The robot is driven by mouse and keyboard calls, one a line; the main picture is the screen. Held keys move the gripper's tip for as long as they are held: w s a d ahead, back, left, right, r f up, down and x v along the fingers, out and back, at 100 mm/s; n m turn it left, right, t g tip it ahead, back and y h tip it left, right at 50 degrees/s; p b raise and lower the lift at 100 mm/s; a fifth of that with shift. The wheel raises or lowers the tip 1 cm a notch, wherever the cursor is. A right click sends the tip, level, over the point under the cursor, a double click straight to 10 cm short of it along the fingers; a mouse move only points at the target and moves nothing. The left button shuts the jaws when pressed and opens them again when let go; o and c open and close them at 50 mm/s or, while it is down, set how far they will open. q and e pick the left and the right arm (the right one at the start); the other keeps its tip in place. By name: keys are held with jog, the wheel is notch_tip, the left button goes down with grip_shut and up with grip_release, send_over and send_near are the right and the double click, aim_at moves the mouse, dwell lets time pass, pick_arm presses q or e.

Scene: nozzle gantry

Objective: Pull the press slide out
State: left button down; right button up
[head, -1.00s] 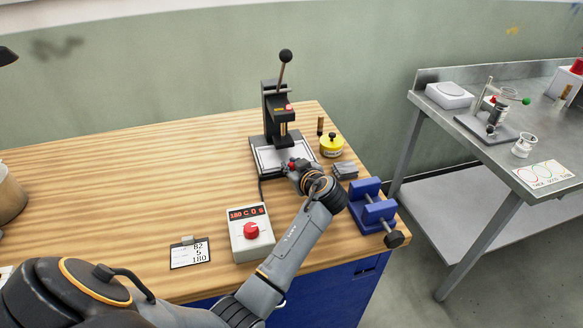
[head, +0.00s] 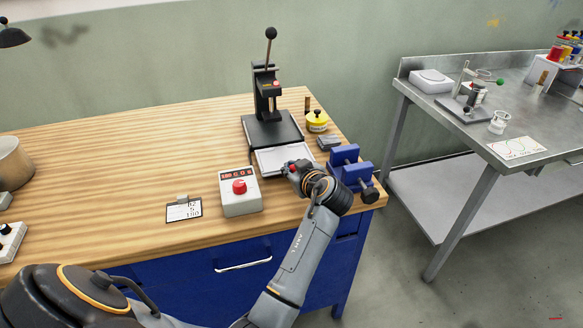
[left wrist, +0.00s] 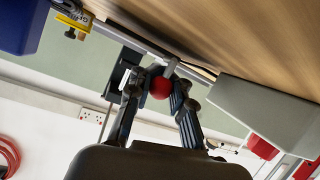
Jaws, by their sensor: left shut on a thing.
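The black arbor press (head: 266,92) stands upright on its dark base (head: 270,130) at the back of the wooden bench. The press slide (head: 280,159), a pale flat tray, sticks out from the front of that base toward me. Its red knob (head: 293,168) is at the slide's front. My left gripper (head: 297,172) is at this knob and partly hides it and the slide's front right corner. In the left wrist view the gripper's two fingers (left wrist: 158,92) are shut around the red knob (left wrist: 160,87). My right gripper is not in view.
A control box (head: 240,197) with a red button stands close left of the slide. A blue vise (head: 350,168) stands right of my gripper, by the bench edge. A yellow round tin (head: 317,122) sits behind. The left bench top is mostly clear.

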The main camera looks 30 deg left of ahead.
pick_arm(q)
jog(key=c, duration=1.2)
grip_release()
jog(key=shift+w+d+r, duration=0.1)
jog(key=shift+r, duration=0.25)
jog(key=shift+f, duration=0.1)
notch_tip(320, 180, up, 10)
jog(key=shift+r, duration=0.1)
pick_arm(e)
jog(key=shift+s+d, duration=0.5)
pick_arm(q)
jog(key=shift+d, duration=0.1)
